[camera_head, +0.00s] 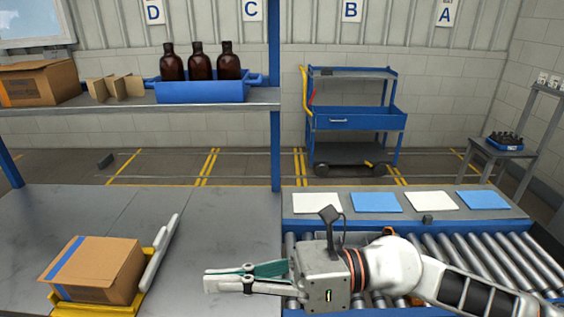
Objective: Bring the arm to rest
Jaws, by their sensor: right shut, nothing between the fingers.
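My right arm comes in from the lower right over the roller conveyor (488,243). Its gripper (208,279) points left, with its fingertips over the grey table (225,215). The fingers are shut and nothing shows between them. Three amber bottles (200,66) stand upright in a blue tray (202,92) on the shelf (60,106), well behind the gripper.
A cardboard box (95,268) with a blue stripe sits in a yellow holder (125,305) left of the fingertips. A blue post (275,150) rises behind the gripper. White and blue pads (376,202) line the conveyor's far side. The table's back middle is clear.

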